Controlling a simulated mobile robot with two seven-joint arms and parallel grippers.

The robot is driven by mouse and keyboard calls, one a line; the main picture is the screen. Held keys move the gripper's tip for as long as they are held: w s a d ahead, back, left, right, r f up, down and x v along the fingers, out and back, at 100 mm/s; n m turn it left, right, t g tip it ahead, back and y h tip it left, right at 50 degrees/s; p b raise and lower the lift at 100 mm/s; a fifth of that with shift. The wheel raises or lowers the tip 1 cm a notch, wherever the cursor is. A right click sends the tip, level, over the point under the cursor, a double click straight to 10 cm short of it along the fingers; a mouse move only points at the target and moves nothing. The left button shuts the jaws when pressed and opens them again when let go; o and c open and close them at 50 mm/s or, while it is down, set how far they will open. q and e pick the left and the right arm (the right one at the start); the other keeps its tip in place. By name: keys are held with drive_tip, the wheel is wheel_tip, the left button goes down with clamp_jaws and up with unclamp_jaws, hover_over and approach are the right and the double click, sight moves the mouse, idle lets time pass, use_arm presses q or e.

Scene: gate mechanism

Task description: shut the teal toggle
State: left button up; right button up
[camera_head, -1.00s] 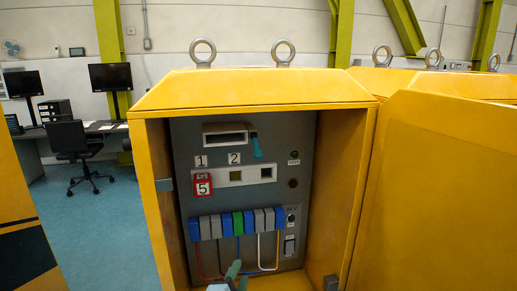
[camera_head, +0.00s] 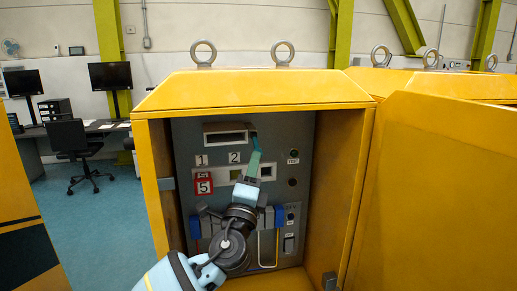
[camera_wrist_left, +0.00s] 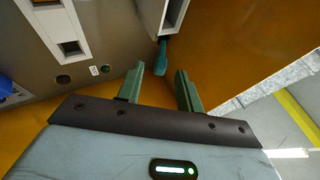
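The teal toggle (camera_head: 256,143) hangs at the right end of a box-like slot housing (camera_head: 226,134) in the upper part of the grey panel. In the left wrist view the toggle (camera_wrist_left: 161,57) points down towards the gap between my green fingers. My left gripper (camera_head: 253,163) is inside the cabinet, just below the toggle, and partly covers its lower end. In the left wrist view my left gripper (camera_wrist_left: 157,78) is open, its fingertips apart near the toggle's tip. I cannot tell whether they touch it. My right gripper is out of view.
The yellow cabinet (camera_head: 157,190) surrounds the panel, with side walls close on both sides. Its open door (camera_head: 445,190) stands to the right.

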sight(259, 148)
use_arm(q)
drive_tip(key=shift+x, duration=3.1)
drive_tip(key=shift+c, duration=0.3)
drive_tip(key=shift+s, duration=0.1)
clamp_jaws()
